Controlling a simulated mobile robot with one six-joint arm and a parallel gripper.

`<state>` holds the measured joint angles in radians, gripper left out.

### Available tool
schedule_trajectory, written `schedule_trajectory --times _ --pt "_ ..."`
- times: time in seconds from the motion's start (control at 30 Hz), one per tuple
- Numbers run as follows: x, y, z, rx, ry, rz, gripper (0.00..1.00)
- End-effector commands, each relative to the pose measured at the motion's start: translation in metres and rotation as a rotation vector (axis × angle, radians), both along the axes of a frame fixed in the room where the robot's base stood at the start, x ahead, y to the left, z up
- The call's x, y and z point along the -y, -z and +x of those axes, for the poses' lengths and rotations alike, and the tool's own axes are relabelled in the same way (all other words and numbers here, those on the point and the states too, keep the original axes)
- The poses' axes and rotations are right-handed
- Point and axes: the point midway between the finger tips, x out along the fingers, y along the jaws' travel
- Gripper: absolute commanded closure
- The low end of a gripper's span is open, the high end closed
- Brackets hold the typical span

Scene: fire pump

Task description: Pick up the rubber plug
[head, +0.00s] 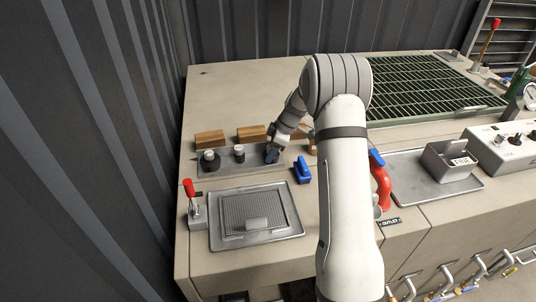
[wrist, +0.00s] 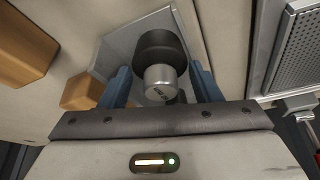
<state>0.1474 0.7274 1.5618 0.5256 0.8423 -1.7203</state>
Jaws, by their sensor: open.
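Two small dark pieces with pale metal tops stand on the metal plate (head: 182,163) at the left of the bench in the head view: a wider one (head: 210,157) and a narrower one (head: 239,153). I cannot tell for sure which is the rubber plug. My gripper (head: 272,155) is low over the plate's right part, just right of the narrower piece. In the wrist view my gripper (wrist: 160,88) is open, with a blue finger on each side of a black round piece with a silver cylindrical end (wrist: 160,60). No grip on it shows.
Wooden blocks (head: 209,139) stand behind the plate. A blue piece (head: 303,170) stands to its right. A mesh tray (head: 256,238) with a red-knobbed lever (head: 189,188) beside it lies in front. A red curved handle (head: 381,186) is right of my arm.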

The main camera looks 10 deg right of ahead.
Motion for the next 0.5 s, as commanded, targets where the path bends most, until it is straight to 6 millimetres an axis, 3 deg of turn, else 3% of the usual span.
schedule_trajectory --times 0.3,0.5 --pt "-0.0020 0.0067 0.0007 0.001 0.000 -0.001 0.43" --pt "-0.0016 0.0065 0.0007 0.000 0.001 -0.001 0.58"
